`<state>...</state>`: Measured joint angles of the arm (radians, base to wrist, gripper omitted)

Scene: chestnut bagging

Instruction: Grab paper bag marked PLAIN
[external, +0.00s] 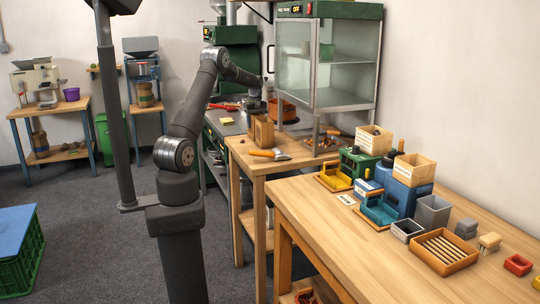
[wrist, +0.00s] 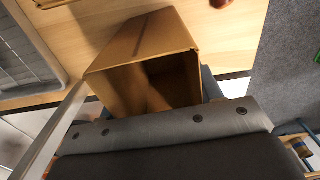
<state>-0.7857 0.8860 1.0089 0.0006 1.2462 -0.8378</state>
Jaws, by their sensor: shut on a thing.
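A brown paper bag (external: 263,133) is upright in the external view, at the far left end of the wooden table, directly under my gripper (external: 257,110). In the wrist view the bag (wrist: 140,45) has its mouth open towards the camera and looks empty inside. My gripper (wrist: 150,95) is shut on the bag, with dark finger parts at its sides. No PLAIN marking is readable on the faces in view. I cannot tell whether the bag's bottom touches the tabletop.
A wooden-handled scoop (external: 268,154) lies in front of the bag. A glass-sided warming cabinet (external: 328,60) stands to the right, with loose chestnuts (external: 322,140) below it. The nearer table (external: 345,245) holds boxes, bins and trays.

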